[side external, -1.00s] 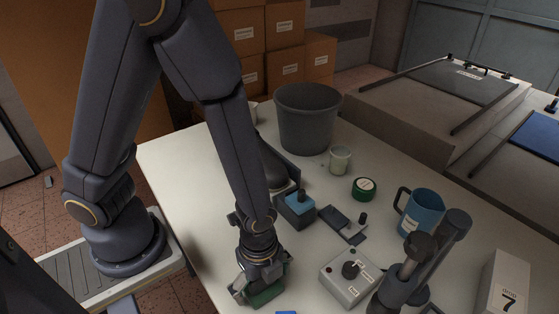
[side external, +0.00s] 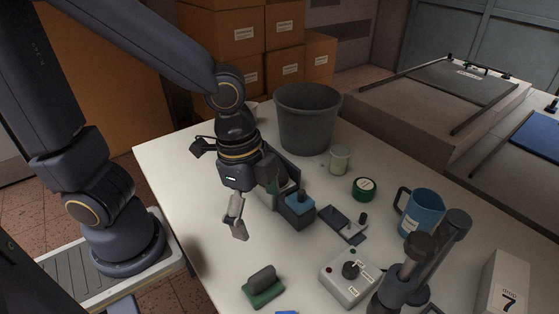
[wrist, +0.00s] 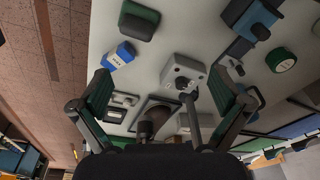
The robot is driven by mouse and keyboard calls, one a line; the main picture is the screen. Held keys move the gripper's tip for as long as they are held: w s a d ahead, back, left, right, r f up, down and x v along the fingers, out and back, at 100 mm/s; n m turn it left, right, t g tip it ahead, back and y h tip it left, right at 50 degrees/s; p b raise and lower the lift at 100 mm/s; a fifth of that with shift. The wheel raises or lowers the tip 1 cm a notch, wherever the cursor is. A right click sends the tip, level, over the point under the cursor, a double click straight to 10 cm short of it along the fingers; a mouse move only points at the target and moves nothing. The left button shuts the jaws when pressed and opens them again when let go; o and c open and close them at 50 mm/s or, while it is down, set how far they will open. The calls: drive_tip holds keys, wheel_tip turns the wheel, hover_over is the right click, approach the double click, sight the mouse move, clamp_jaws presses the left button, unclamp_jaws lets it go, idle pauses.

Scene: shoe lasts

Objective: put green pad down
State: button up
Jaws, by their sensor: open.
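The green pad (side external: 264,289) with its dark grey grip on top rests on the white table near the front edge in the side view. It also shows at the top of the wrist view (wrist: 138,22). My gripper (side external: 218,190) is open and empty, raised above the table, up and to the left of the pad and apart from it. In the wrist view its two fingers (wrist: 160,98) are spread wide with nothing between them.
A blue block with a knob (side external: 297,212) stands close to the right of my gripper.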

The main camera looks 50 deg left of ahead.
drive_tip(key=a+r+n+t+y, duration=0.1)
drive_tip(key=a+r+n+t, duration=0.3)
drive_tip(key=a+r+n, duration=0.6)
drive_tip(key=s+a+n, duration=0.1)
drive_tip(key=a+n, duration=0.1)
drive_tip(key=shift+r+n+t, duration=0.2)
drive_tip(key=shift+n+t, duration=0.1)
drive_tip(key=shift+n, duration=0.1)
idle(0.3)
